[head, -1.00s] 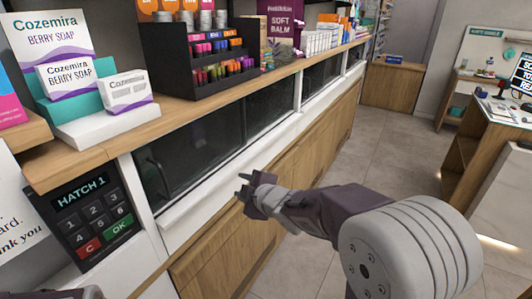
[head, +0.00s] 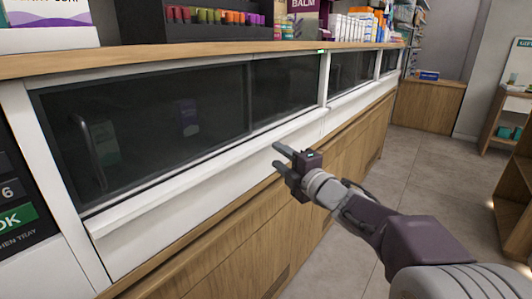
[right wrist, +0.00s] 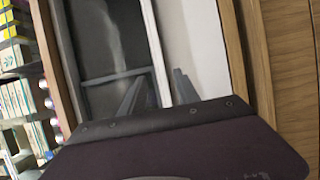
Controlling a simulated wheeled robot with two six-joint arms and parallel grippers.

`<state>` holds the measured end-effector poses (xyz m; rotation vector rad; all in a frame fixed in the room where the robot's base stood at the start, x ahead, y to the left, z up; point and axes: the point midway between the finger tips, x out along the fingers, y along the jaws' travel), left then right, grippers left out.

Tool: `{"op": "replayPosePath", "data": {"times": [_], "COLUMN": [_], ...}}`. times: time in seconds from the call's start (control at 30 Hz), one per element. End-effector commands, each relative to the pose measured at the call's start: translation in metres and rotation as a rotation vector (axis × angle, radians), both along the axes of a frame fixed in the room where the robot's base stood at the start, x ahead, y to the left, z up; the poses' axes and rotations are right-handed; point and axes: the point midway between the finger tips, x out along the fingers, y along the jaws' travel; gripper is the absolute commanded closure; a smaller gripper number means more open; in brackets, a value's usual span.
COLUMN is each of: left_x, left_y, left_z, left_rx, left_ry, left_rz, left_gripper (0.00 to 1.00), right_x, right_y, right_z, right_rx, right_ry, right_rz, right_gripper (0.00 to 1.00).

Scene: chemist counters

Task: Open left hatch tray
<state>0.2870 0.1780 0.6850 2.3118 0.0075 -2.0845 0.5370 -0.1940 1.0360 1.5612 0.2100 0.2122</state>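The left hatch is a wide dark glass panel (head: 150,125) in a white frame, with an upright dark handle (head: 92,150) near its left end. Dim shapes show behind the glass. Below it runs a white tray front with a protruding lip (head: 190,172), flush along the counter. My right gripper (head: 279,155) is in front of the counter, near the right end of this lip. Its fingers are spread, with nothing between them. The right wrist view shows the two fingers (right wrist: 158,92) apart before the white panel and dark glass. My left gripper is out of view.
A keypad with a green OK key (head: 17,218) is at the left edge. A wooden countertop (head: 200,54) with goods runs above the hatches. Another dark hatch (head: 352,68) lies further right. Open floor (head: 430,160) lies to the right.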

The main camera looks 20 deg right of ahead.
Motion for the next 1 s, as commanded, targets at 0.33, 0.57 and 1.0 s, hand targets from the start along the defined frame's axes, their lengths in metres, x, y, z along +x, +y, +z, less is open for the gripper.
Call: {"op": "replayPosePath", "data": {"times": [0.33,0.57,1.0], "left_x": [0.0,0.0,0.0], "left_y": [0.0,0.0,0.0], "left_z": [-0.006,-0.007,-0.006], "left_rx": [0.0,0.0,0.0], "left_ry": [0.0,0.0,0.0], "left_rz": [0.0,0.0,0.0], "left_gripper": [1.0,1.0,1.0], "right_x": [0.064,0.074,0.073], "right_y": [0.019,0.021,0.021], "right_z": [-0.001,-0.001,-0.001], "right_rx": [0.0,0.001,0.001], "right_ry": [0.001,0.001,0.001], "right_rz": [0.002,0.0,0.0], "right_gripper": [0.62,0.62,1.0]}}
